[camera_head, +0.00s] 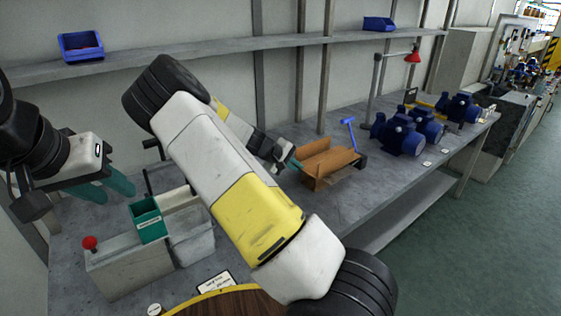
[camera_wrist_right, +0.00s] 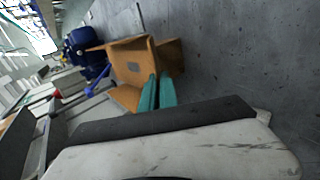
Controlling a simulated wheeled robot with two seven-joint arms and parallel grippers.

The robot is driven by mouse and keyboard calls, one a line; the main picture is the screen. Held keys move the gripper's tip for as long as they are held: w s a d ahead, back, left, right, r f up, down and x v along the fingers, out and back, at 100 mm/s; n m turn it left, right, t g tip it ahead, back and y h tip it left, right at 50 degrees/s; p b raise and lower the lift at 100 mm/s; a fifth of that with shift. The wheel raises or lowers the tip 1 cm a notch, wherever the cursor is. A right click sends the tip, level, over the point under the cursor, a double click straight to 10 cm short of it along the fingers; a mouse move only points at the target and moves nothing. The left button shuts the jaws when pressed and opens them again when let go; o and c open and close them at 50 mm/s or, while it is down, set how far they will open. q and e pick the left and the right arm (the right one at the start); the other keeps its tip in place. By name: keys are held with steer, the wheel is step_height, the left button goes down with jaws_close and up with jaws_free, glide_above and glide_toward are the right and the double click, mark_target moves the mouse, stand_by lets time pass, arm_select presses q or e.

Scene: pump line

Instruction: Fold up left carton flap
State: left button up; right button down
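A brown open carton (camera_head: 332,158) lies on the workbench, with some panels standing and a lower one toward the front. In the right wrist view the carton (camera_wrist_right: 130,68) shows a panel with a grey patch. My right gripper (camera_head: 295,165) is at the carton's left end. In its wrist view the teal fingers (camera_wrist_right: 157,92) lie side by side, close together, against or just in front of a carton panel; contact is unclear. Nothing shows between them. My left gripper (camera_head: 110,188) hangs far left above the bench, its teal fingers apart and empty.
Blue pumps (camera_head: 402,136) stand right of the carton, with a blue T-handled tool (camera_head: 349,128) behind it. A green bin (camera_head: 148,222) and a grey box with a red button (camera_head: 90,243) stand at the left. My right arm crosses the middle of the head view.

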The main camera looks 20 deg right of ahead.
steer(key=shift+w+d+r+g+y, duration=0.15)
steer(key=shift+d+r+g+y, duration=0.35)
steer(key=shift+y, duration=0.6)
steer(key=y, duration=0.1)
steer(key=d+y, duration=0.1)
steer(key=r+y, duration=0.1)
steer(key=shift+w+d+g, duration=0.25)
steer(key=shift+d+g, duration=0.1)
steer(key=shift+g, duration=0.05)
steer(key=shift+w+d+r+g+y, duration=0.15)
steer(key=shift+d+g+y, duration=0.25)
steer(key=shift+y, duration=0.55)
steer(key=shift+w+d+f+g+y, duration=0.1)
steer(key=shift+w+d+g+y, duration=0.2)
steer(key=shift+y, duration=0.65)
steer(key=shift+s+d, duration=0.1)
steer(key=shift+s, duration=0.05)
steer(key=c, duration=1.6)
jaws_free()
steer(key=shift+c, duration=0.2)
step_height(320, 180, up, 8)
